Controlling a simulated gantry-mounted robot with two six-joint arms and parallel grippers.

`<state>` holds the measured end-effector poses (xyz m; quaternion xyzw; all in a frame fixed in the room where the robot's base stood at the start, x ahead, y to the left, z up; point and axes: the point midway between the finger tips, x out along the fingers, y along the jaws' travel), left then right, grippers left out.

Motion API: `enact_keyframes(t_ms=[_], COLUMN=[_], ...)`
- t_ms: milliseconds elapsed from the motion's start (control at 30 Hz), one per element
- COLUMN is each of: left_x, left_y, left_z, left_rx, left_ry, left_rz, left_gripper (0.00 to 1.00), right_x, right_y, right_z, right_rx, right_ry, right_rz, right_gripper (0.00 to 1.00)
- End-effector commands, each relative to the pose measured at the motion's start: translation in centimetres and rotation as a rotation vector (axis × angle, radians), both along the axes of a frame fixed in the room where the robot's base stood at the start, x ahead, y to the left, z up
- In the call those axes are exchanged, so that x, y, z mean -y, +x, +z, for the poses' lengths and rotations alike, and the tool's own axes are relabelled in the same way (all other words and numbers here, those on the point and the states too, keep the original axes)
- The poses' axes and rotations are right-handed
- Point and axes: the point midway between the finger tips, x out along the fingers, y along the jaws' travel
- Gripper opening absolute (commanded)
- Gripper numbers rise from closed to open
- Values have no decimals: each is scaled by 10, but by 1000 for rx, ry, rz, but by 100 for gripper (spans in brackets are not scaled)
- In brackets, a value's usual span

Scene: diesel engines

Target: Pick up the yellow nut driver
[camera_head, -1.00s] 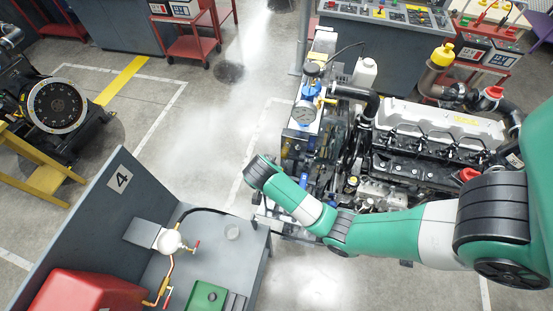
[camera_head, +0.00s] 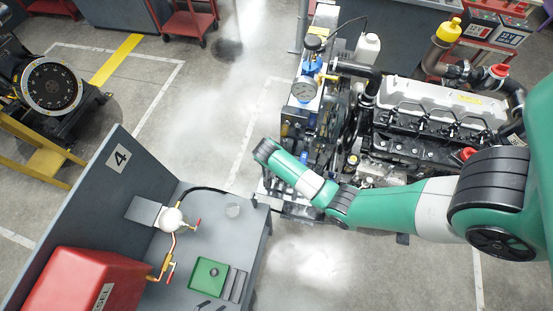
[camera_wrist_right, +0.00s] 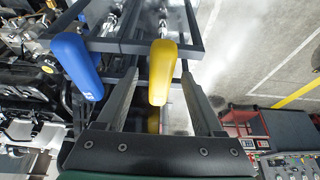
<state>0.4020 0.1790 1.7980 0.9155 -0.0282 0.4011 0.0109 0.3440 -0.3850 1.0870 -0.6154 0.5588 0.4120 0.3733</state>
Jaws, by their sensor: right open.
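The yellow nut driver (camera_wrist_right: 162,72) hangs by its shaft in a dark metal rack, in the right wrist view. A blue-handled driver (camera_wrist_right: 77,64) hangs left of it. My right gripper (camera_wrist_right: 160,84) is open, with one finger on each side of the yellow handle. The handle appears between the fingers with gaps on both sides; I cannot tell its exact depth. In the head view my right arm reaches left to the engine stand, and its gripper and the yellow driver are hidden. My left gripper is not in view.
The engine (camera_head: 440,112) stands right of the rack. A grey workbench (camera_head: 205,235) with a red box (camera_head: 85,285) and a green tray (camera_head: 208,273) is at the lower left. Open floor (camera_head: 215,120) lies left of the engine.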

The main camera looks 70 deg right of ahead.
Motion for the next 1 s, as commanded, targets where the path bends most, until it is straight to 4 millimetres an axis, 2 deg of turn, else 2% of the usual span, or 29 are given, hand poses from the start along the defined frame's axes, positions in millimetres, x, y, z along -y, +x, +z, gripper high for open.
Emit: enact_keyframes(t_ms=[33, 100, 367, 700, 767, 1000], left_x=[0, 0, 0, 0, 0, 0], left_y=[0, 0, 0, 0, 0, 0], left_z=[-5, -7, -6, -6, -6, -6], left_rx=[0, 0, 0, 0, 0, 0], left_ry=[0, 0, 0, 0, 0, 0], left_rz=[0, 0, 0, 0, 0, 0], left_gripper=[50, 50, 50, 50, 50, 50], right_x=[4, 7, 9, 9, 9, 9], right_y=[0, 1, 1, 1, 1, 1], right_z=[-11, -18, -21, -20, -20, -20], right_rx=[-2, -1, 1, 1, 1, 1], right_ry=[1, 1, 0, 0, 0, -1], right_rz=[-2, -1, -1, -1, -1, -1], right_gripper=[69, 69, 69, 9, 0, 0])
